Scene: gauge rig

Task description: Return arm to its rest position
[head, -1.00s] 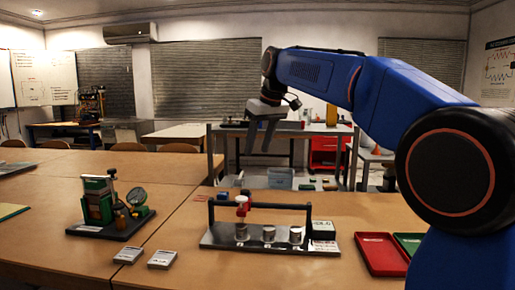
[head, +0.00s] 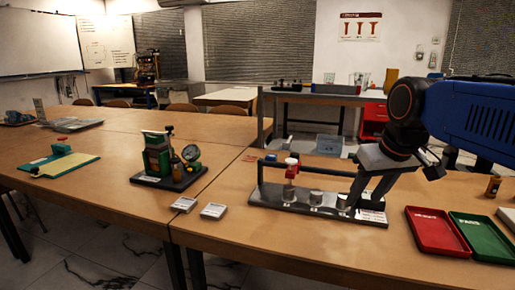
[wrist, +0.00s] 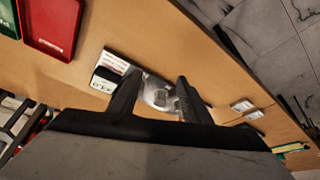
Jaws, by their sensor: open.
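My blue arm (head: 480,115) reaches in from the right side of the head view. My gripper (head: 362,205) hangs low with its fingers pointing down, in front of the right end of the gauge rig (head: 300,207). The fingers hide part of the rig's right end and label. In the wrist view my gripper (wrist: 158,88) has its two dark fingers apart, with a metal cylinder of the rig (wrist: 160,98) visible between them. Nothing appears held. Whether the fingers touch the rig cannot be told.
A red tray (head: 436,232) and a green tray (head: 485,238) lie right of the rig. A green device with a dial (head: 160,160) and two small white cards (head: 198,208) are left. The table between the device and the far edge is mostly clear.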

